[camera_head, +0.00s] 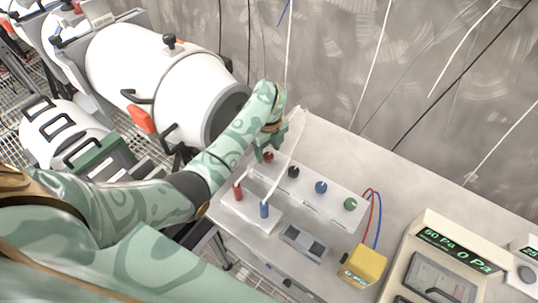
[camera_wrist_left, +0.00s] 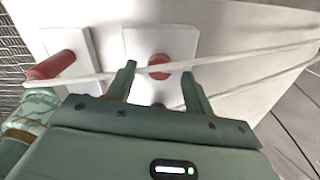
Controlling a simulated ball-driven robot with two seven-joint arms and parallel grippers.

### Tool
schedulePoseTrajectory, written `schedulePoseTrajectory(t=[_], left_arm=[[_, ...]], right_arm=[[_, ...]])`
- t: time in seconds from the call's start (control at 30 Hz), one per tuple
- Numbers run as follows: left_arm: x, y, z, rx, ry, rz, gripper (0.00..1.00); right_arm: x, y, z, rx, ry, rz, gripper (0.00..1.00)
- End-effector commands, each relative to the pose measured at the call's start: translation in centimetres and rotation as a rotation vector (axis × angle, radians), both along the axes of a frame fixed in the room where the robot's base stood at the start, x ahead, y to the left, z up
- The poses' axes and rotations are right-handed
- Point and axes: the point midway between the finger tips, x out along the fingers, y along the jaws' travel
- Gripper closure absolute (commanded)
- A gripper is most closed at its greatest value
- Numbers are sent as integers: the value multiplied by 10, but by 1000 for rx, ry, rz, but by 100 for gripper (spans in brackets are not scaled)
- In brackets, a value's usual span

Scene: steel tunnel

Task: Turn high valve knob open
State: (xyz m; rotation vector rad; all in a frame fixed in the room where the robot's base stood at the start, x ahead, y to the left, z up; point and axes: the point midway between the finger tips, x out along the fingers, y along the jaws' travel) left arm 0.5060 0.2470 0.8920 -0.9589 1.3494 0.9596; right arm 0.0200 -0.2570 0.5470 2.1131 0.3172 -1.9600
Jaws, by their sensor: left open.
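A row of small knobs stands on a white panel (camera_head: 306,196): a red knob (camera_head: 268,157), a black knob (camera_head: 293,171), a blue knob (camera_head: 320,187) and a green knob (camera_head: 350,204). No label shows which is the high valve. My left gripper (camera_head: 270,150) is over the red knob at the row's left end. In the left wrist view, the red knob (camera_wrist_left: 159,66) lies between the open fingers of my left gripper (camera_wrist_left: 161,73), with gaps on both sides. A pale hose crosses in front of it. My right gripper is not in view.
A red handle (camera_head: 238,192) and a blue handle (camera_head: 264,210) stand in front of the panel; the red handle (camera_wrist_left: 52,65) shows left in the wrist view. A yellow box (camera_head: 363,266) and a pressure display (camera_head: 459,250) are to the right. White hoses hang nearby.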

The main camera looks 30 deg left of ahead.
Motion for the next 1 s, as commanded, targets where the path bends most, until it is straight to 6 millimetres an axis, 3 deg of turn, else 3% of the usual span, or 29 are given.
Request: schedulePoseTrajectory(t=[0.13, 0.43, 0.47, 0.6, 1.0], left_arm=[[0, 0, -14, 0, 1, 1, 48], [0, 0, -15, 0, 0, 0, 48], [0, 0, -15, 0, 0, 0, 53], [0, 0, -15, 0, 0, 0, 92], [0, -1, -14, -4, 0, -49, 92]], right_arm=[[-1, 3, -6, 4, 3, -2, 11], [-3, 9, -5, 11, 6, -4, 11], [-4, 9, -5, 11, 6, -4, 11], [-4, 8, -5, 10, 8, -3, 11], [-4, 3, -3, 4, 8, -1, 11]])
